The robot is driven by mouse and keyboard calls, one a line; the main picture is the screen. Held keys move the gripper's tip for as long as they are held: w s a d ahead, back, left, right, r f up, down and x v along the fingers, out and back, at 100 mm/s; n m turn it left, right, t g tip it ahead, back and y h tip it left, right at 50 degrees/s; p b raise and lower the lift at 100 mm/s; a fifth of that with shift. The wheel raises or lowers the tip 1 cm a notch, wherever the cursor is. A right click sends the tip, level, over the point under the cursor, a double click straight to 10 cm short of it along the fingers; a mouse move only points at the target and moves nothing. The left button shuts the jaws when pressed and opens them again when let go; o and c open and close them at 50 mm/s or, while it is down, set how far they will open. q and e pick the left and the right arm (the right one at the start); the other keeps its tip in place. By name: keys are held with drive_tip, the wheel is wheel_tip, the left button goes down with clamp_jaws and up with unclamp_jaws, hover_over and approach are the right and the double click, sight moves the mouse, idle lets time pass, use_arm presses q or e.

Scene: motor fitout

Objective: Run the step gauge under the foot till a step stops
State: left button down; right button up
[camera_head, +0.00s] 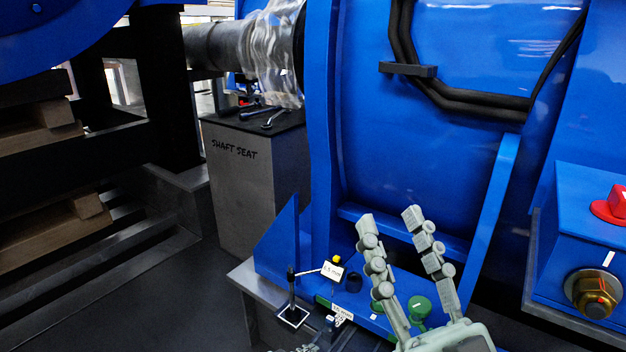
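The blue motor's foot (285,248) rests on a grey base at the lower middle of the head view. I cannot pick out the step gauge with certainty. A white tag (332,271) with small mm lettering stands by the foot, and a second tag (342,314) lies lower. My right gripper (390,219) points up in front of the motor, right of the tags. Its two fingers are apart with nothing seen between them. A small grey-green piece, perhaps the tip of my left gripper (304,348), shows at the bottom edge; its state is hidden.
A thin black post (292,285) with a side arm stands on a white-outlined square left of the tags. Green round parts (418,306) sit behind my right fingers. The grey shaft seat (240,185) stands at left. A blue box with a brass bolt (594,293) is at right.

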use_arm(q)
drive_tip(key=s+a+r+p, duration=0.2)
drive_tip(key=s+r+p, duration=0.1)
drive_tip(key=r+p, duration=0.2)
drive_tip(key=shift+r+p, duration=0.25)
drive_tip(key=shift+p, duration=0.25)
